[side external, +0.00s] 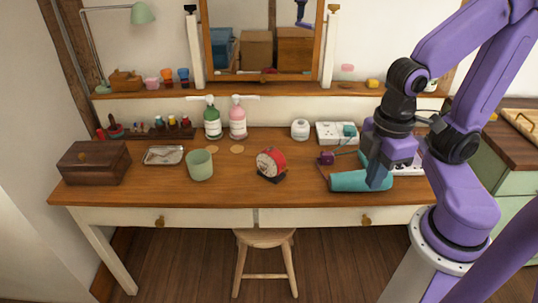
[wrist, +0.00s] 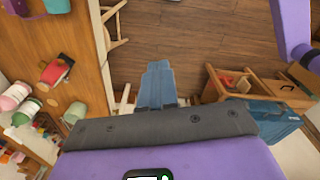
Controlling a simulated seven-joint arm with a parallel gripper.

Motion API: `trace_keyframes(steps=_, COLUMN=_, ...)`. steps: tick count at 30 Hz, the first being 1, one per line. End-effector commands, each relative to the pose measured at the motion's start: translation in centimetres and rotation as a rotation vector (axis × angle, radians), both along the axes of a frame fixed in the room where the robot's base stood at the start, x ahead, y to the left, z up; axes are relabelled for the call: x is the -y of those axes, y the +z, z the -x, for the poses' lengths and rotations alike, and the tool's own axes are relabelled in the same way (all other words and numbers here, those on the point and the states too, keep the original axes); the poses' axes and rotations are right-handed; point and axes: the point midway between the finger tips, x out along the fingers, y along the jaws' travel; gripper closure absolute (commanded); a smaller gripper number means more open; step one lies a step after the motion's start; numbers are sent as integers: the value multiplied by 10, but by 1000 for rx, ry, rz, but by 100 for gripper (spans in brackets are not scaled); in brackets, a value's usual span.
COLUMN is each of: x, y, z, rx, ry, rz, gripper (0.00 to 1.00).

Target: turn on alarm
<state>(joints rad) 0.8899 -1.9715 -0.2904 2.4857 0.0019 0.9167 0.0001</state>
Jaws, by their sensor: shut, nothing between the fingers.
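The red alarm clock (side external: 271,161) stands on a dark base near the middle of the wooden desk, its pale round face turned to the front. It also shows in the wrist view (wrist: 54,73), at the left. My gripper (side external: 378,183) is at the right of the desk, well apart from the clock, in front of the teal hair dryer in the side view. In the wrist view my gripper's fingers (wrist: 158,66) are together and empty, seen against the floor beyond the desk edge. The clock's buttons are too small to make out.
A green cup (side external: 200,166) stands left of the clock. Green (side external: 212,121) and pink (side external: 237,120) bottles stand behind it. The teal hair dryer (side external: 347,182) lies to its right. A wooden box (side external: 94,164) is at far left. The desk just before the clock is clear.

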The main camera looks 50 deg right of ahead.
Motion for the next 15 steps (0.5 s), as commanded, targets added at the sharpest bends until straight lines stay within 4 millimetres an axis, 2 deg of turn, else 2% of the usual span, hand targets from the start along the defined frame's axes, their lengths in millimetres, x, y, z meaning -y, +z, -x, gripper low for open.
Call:
trace_keyframes(steps=5, x=-14, y=6, z=-29, rx=-1, ry=-82, rz=3, gripper=100)
trace_keyframes(steps=15, x=-34, y=15, z=-120, rx=-6, ry=-312, rz=9, gripper=100)
